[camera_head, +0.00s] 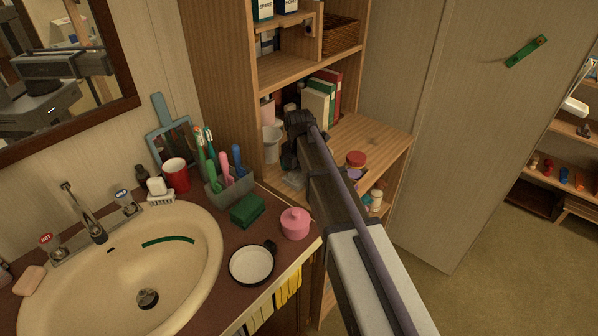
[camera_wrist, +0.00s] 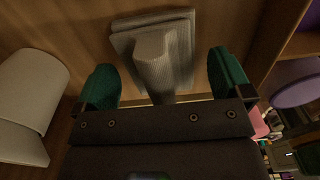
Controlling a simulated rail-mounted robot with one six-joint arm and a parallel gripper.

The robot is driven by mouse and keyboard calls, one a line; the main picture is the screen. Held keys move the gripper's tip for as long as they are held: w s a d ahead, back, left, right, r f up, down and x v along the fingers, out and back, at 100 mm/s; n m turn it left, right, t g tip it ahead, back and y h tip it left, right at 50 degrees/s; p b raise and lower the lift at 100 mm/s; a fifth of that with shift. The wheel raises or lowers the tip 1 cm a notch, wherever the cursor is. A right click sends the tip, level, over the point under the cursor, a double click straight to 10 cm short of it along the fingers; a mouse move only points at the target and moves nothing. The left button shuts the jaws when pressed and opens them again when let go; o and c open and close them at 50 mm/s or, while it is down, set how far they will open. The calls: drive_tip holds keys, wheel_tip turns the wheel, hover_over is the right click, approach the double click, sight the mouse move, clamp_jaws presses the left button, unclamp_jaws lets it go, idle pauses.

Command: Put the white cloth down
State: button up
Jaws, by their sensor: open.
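In the wrist view my gripper (camera_wrist: 165,72) has its two green fingertips spread wide apart. The white cloth (camera_wrist: 182,40) looks pale grey there. It rests on the wooden shelf, with a flat square part and a raised fold that points back between the fingers. Gaps show between the fold and both fingers, so the fingers do not seem to press on it. In the head view my arm reaches into the wooden shelf unit (camera_head: 385,140), and my fingers are hidden. A small pale patch beside the arm may be the cloth, but I cannot tell.
A white cup-like thing (camera_wrist: 30,100) stands left of my gripper, and a purple round thing (camera_wrist: 295,82) is close on the right. The sink counter (camera_head: 225,290) holds several small items.

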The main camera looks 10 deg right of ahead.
wheel_tip(320, 180, up, 12)
drive_tip(key=p, duration=1)
drive_tip(key=shift+f+p, duration=0.15)
drive_tip(key=shift+p, duration=0.2)
drive_tip(key=s+m, duration=2.3)
drive_tip(key=m, duration=0.2)
drive_tip(key=shift+c, duration=0.5)
drive_tip(key=c, duration=0.7)
